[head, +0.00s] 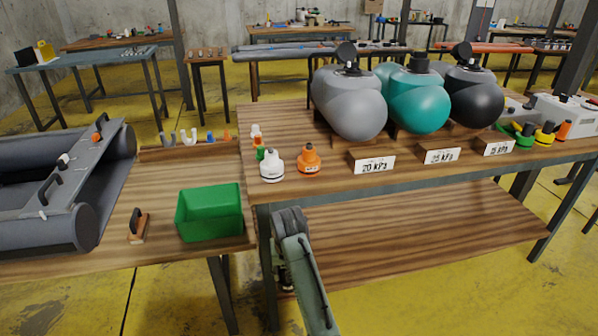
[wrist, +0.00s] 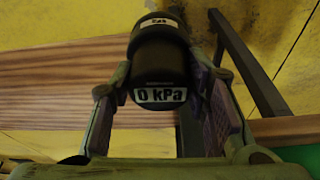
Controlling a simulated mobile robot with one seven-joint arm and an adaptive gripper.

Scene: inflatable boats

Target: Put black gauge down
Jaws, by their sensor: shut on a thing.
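In the head view my arm reaches down in front of the table edge, and the gauge cannot be made out there. A white gauge (head: 272,166) and an orange gauge (head: 308,160) stand on the right table (head: 330,186), near its left front corner.
A green bin (head: 209,213) sits on the left table beside a grey inflatable boat (head: 62,190). Grey, teal (head: 415,98) and black inflated chambers stand at the right table's back, behind kPa signs (head: 372,164). Clear tabletop lies in front of the signs. A bare lower shelf (head: 420,235) is underneath.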

